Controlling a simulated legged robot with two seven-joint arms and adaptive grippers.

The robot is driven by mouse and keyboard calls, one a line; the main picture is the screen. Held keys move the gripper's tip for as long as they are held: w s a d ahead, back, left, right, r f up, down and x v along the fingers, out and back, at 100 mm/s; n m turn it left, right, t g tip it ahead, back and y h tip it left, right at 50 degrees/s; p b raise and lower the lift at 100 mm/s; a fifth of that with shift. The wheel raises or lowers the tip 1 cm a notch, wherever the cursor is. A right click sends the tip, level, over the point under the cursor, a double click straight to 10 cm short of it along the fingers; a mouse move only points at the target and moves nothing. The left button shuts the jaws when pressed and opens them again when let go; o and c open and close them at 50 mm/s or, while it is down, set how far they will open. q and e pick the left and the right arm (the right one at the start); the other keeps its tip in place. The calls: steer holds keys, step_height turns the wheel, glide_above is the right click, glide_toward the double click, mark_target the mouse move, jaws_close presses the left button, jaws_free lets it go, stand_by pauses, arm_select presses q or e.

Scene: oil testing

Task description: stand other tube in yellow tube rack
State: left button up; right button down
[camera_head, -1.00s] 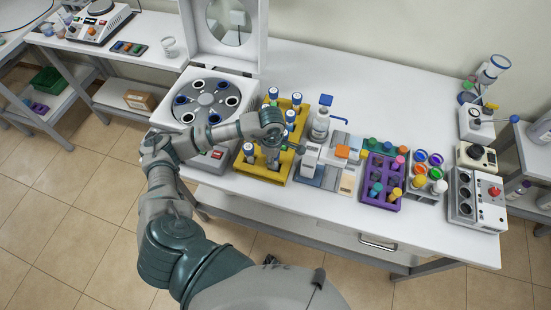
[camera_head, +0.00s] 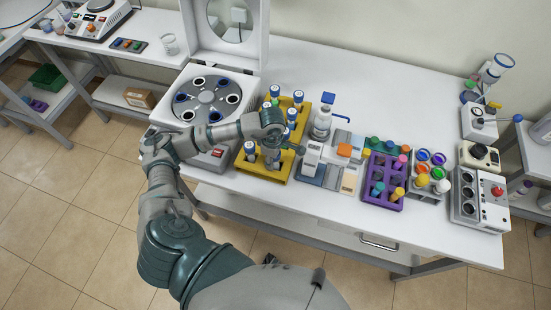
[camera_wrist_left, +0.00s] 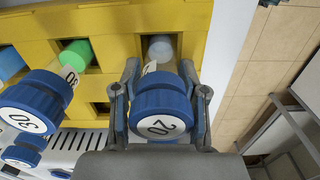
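The yellow tube rack (camera_head: 278,177) stands on the table in the head view, with several blue-capped tubes in it; it also fills the top of the left wrist view (camera_wrist_left: 110,22). My left gripper (camera_head: 272,154) is over the rack's front part. In the left wrist view, the gripper (camera_wrist_left: 160,72) has one finger on each side of a blue-capped tube marked 20 (camera_wrist_left: 160,112) and looks shut on its body below the cap. The tube's grey lower end lines up with a rack opening; how deep it sits is hidden. A tube marked 30 (camera_wrist_left: 35,100) stands beside it. My right gripper is not in view.
A centrifuge (camera_head: 205,98) with its lid raised stands left of the rack. A white bottle with a blue top (camera_head: 322,120) and a small white device (camera_head: 325,155) stand close on the right. A purple rack (camera_head: 382,190) is farther right. The table behind is clear.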

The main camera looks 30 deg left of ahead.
arm_select(q)
steer(key=shift+o, duration=0.7)
steer(key=shift+a, duration=0.15)
steer(key=shift+r, duration=0.25)
step_height(320, 180, up, 11)
steer(key=shift+f, duration=0.15)
steer(key=shift+a+r, duration=0.25)
steer(key=shift+r, duration=0.05)
steer(key=shift+d, duration=0.15)
